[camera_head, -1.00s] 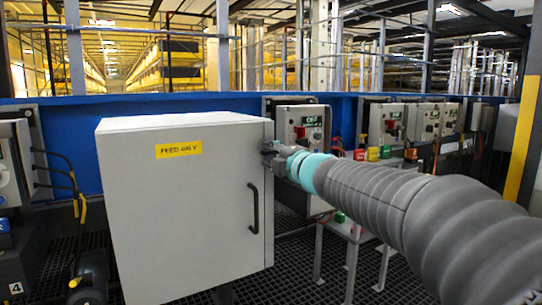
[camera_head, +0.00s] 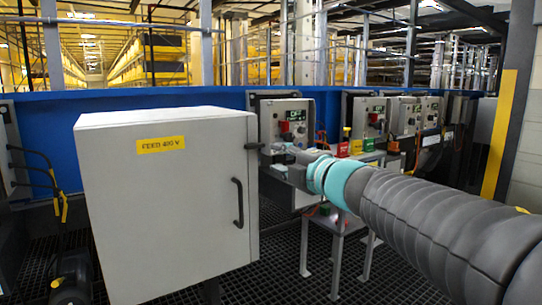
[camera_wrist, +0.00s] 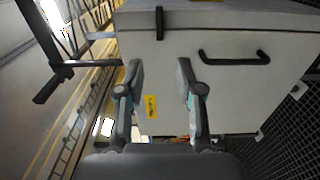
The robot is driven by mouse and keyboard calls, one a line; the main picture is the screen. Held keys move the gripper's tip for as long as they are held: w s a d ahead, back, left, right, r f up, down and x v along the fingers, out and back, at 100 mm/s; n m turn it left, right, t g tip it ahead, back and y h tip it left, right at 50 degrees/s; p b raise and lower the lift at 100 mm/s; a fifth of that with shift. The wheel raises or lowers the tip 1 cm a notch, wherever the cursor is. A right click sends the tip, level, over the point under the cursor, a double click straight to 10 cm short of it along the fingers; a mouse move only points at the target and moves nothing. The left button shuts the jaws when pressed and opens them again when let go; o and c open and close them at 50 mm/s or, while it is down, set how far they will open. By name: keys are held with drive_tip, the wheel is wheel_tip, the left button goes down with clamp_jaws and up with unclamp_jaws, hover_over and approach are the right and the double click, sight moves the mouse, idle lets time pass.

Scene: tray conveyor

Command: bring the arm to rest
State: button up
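My arm, in a grey ribbed sleeve with teal bands, reaches in from the right of the head view. My gripper (camera_head: 268,160) is at its end, beside the right edge of the grey cabinet (camera_head: 130,220). Whether it touches the cabinet cannot be told from the head view. In the wrist view, the two fingers of my gripper (camera_wrist: 160,75) stand apart with nothing between them. The cabinet (camera_wrist: 215,95) fills the space beyond them, with its black handle (camera_wrist: 234,57) to the right and a yellow label (camera_wrist: 150,106) showing through the gap.
Control boxes (camera_head: 290,125) line a blue wall behind the cabinet. A small stand (camera_head: 340,222) with red, green and yellow items is behind my arm. A black and yellow post (camera_head: 503,130) stands at the right. Dark grating (camera_head: 290,275) covers the floor.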

drive_tip(key=shift+s+d, duration=0.2)
drive_tip(key=shift+s, duration=0.15)
drive_tip(key=shift+w, duration=0.1)
drive_tip(key=w+d+f+m+t+h, duration=0.1)
drive_tip(key=w+d+f+m+h, duration=0.1)
drive_tip(key=d+f+m+h, duration=0.6)
drive_tip(key=s+d+f+m+g+h+p, duration=0.1)
drive_tip(key=s+d+f+m+g+h, duration=0.4)
drive_tip(key=d+m, duration=0.4)
drive_tip(key=s+a+f+m+g+y+p, duration=0.1)
drive_tip(key=s+f+m, duration=0.3)
drive_tip(key=s, duration=0.8)
drive_tip(key=s+a+f+m+g+y+p, duration=0.2)
drive_tip(key=s+f+m+g+p, duration=0.2)
drive_tip(key=s, duration=0.8)
drive_tip(key=shift+a+f, duration=0.25)
drive_tip(key=shift+f, duration=0.25)
